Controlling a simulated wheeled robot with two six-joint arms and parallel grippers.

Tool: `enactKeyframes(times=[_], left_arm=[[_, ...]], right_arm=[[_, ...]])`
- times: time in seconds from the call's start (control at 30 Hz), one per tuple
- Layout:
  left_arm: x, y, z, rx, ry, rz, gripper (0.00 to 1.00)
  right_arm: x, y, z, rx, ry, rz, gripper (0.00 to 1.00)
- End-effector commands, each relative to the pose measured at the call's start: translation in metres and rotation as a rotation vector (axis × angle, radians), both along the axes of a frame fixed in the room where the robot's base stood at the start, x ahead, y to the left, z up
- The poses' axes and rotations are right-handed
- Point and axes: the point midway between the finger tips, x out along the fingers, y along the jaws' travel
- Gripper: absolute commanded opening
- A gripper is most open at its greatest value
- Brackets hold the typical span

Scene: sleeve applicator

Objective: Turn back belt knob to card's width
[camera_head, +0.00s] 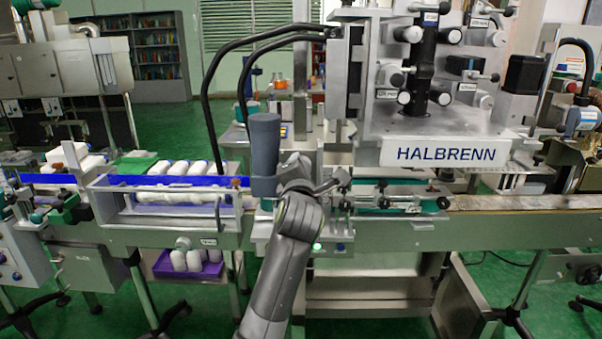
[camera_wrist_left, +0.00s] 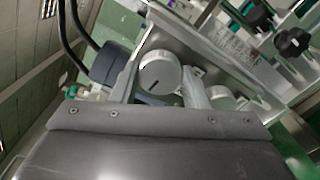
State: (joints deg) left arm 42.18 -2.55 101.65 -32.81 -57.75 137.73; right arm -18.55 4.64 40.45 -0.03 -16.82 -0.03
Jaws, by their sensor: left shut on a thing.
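My left gripper (camera_head: 334,186) is at the belt line in the middle of the head view, beside the machine marked HALBRENN. In the left wrist view a round pale grey knob (camera_wrist_left: 160,72) with a dark pointer line sits just past my gripper's body, and the jaws are shut on it. My right gripper is in neither view.
The HALBRENN machine (camera_head: 451,152) stands above the conveyor belt (camera_head: 520,203), which runs on to the right. White bottles (camera_head: 180,168) lie in the infeed on the left. A purple crate (camera_head: 187,268) with bottles is below. Black hoses (camera_head: 207,100) arch behind my arm.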

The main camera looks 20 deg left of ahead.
Motion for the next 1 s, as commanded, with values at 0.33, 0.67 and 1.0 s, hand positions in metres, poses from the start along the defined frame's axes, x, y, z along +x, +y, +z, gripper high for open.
enactKeyframes(times=[0.33, 0.67, 1.0], left_arm=[[0.0001, -0.0001, -0.0004, -0.105, -0.030, 0.000, 0.18], [0.0001, -0.0001, -0.0002, -0.117, -0.034, 0.000, 0.18], [0.0001, -0.0001, -0.0002, -0.115, -0.033, 0.000, 0.63]], right_arm=[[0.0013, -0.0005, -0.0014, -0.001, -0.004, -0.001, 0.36], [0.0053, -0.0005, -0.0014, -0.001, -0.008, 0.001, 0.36], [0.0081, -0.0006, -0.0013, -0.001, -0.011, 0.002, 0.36]])
